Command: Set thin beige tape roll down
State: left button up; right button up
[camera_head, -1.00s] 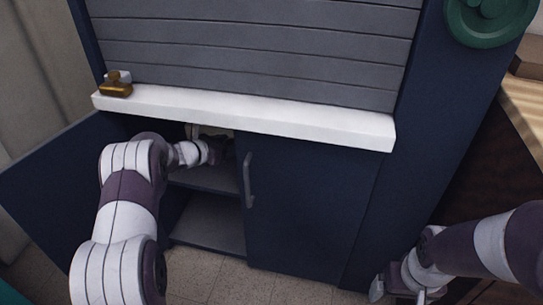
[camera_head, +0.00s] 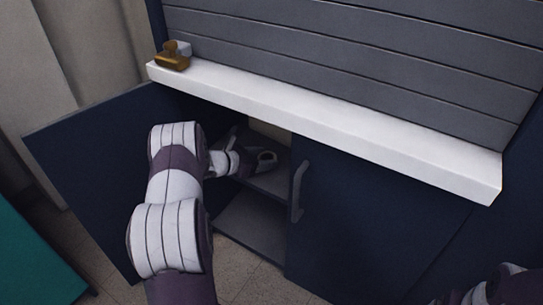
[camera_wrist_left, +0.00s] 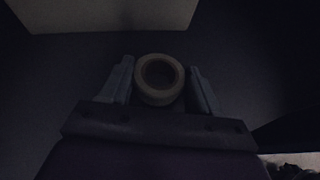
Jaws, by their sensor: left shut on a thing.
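The thin beige tape roll (camera_wrist_left: 160,98) shows in the left wrist view as a pale ring with a dark hole. It sits between the two fingers of my left gripper (camera_wrist_left: 161,72), which is shut on it. In the head view my left gripper (camera_head: 264,160) is inside the open cabinet, near the middle shelf (camera_head: 272,183). The roll is hard to make out there, and I cannot tell whether it touches the shelf. My right gripper is out of view; only a bit of the right arm shows at the bottom right.
The open cabinet door (camera_head: 95,165) stands left of my arm. The closed door with its handle (camera_head: 298,190) bounds the opening on the right. A white ledge (camera_head: 330,127) overhangs above, with a brown and white object (camera_head: 173,57) on it. A lower shelf (camera_head: 250,230) looks empty.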

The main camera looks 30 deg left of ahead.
pick_arm(q)
jog(key=shift+f, duration=0.3)
jog(key=shift+s+a+r, duration=0.1)
jog(key=shift+s+r, duration=0.05)
jog(key=o, duration=1.1)
jog(key=shift+o, duration=0.2)
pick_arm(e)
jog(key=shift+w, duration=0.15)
